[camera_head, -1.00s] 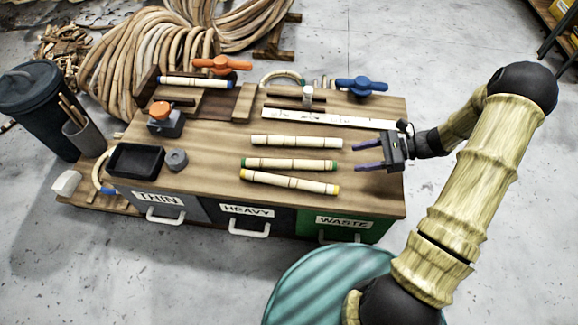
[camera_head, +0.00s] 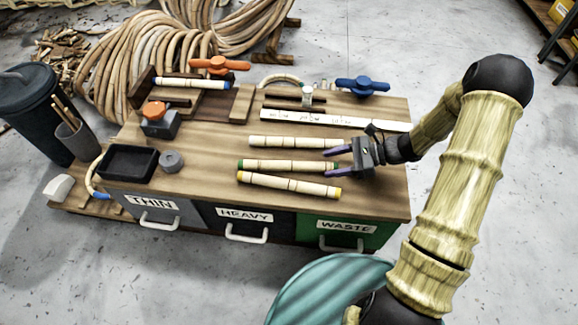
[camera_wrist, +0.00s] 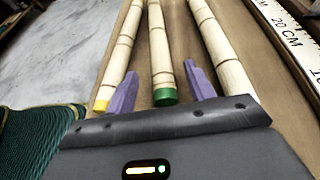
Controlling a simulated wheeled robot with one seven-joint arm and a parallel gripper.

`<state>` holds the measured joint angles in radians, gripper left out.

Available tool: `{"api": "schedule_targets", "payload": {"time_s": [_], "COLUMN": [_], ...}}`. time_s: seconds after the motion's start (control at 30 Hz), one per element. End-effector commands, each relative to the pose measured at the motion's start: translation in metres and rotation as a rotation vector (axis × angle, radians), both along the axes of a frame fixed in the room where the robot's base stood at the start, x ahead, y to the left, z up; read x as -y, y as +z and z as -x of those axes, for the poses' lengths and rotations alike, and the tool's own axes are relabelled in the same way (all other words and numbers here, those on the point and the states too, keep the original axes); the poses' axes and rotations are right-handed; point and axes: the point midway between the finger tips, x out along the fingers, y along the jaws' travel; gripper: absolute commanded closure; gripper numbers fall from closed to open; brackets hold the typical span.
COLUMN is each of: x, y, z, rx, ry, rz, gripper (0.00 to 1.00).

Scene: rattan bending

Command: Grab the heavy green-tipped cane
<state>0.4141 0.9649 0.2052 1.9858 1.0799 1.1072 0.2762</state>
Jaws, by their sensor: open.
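The green-tipped cane (camera_head: 285,166) lies on the workbench between two other canes, with green bands at its ends. It also shows in the wrist view (camera_wrist: 158,50), its near green end lying between my fingers. My gripper (camera_head: 327,162) is open and empty at the cane's right end; its two purple fingers also show in the wrist view (camera_wrist: 160,84). One finger is on the yellow-tipped side and the other on the plain cane's side. I cannot tell whether either finger touches a cane, or how high they are above the bench.
The yellow-tipped cane (camera_head: 285,184) lies nearest the drawers, and a pale cane (camera_head: 290,142) lies on the far side. A white ruler (camera_head: 335,120) lies behind. Drawers marked THIN, HEAVY (camera_head: 243,226) and WASTE are shut. A black tray (camera_head: 128,163) stands at left.

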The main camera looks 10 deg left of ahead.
Motion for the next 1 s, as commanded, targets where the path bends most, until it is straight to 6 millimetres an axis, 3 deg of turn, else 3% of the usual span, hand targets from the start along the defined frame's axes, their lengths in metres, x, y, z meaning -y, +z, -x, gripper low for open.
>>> {"api": "schedule_targets", "payload": {"time_s": [0.3, 0.87, 1.0], "x": [-0.035, -0.037, -0.037], "y": [-0.016, -0.015, -0.015], "z": [0.0, 0.0, 0.0], "rx": [0.001, 0.001, 0.001], "ry": [-0.002, -0.003, -0.002], "rz": [-0.001, -0.001, -0.001], "gripper": [0.46, 0.46, 0.7]}}
